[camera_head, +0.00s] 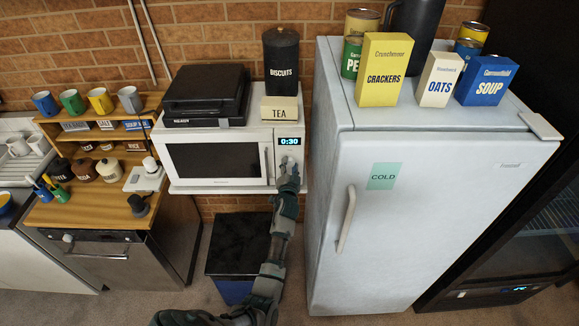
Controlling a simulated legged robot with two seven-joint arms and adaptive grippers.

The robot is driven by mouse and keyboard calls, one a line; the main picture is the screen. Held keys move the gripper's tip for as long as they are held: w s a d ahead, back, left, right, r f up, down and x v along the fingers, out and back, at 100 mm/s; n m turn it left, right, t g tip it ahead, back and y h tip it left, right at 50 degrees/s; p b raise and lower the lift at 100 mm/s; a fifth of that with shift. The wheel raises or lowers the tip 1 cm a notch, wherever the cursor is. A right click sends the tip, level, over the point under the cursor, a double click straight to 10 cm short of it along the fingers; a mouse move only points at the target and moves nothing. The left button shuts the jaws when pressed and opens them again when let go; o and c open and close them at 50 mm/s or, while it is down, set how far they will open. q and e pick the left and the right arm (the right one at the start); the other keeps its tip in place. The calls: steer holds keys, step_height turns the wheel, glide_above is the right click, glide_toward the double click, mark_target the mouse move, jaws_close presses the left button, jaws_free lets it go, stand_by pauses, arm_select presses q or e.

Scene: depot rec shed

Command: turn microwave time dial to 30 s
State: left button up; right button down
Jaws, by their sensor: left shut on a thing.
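The white microwave (214,140) sits on a shelf left of the fridge, its door shut. Its display (289,141) reads 0:30 in lit digits. My left gripper (289,168) is at the control panel below the display, shut on the time dial. The fingers hide most of the dial, so its pointer cannot be made out. My left arm reaches up to the panel from the bottom of the view. My right gripper is not in view.
The white fridge (420,230) stands close on the right, with boxes and cans on top. A black appliance (206,95), a biscuits tin (281,60) and a tea box (280,108) rest on the microwave. A bin (237,245) stands below. A wooden counter (95,205) is at left.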

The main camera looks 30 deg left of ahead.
arm_select(q)
steer(key=shift+d+r, duration=0.1)
steer(key=shift+r, duration=0.05)
steer(key=o, duration=0.9)
steer(key=shift+w, duration=0.1)
steer(key=shift+c, duration=0.2)
steer(key=shift+o, duration=1.4)
steer(key=shift+w+f, duration=0.1)
steer(key=shift+f, duration=0.1)
steer(key=v, duration=1.2)
steer(key=shift+f, duration=0.1)
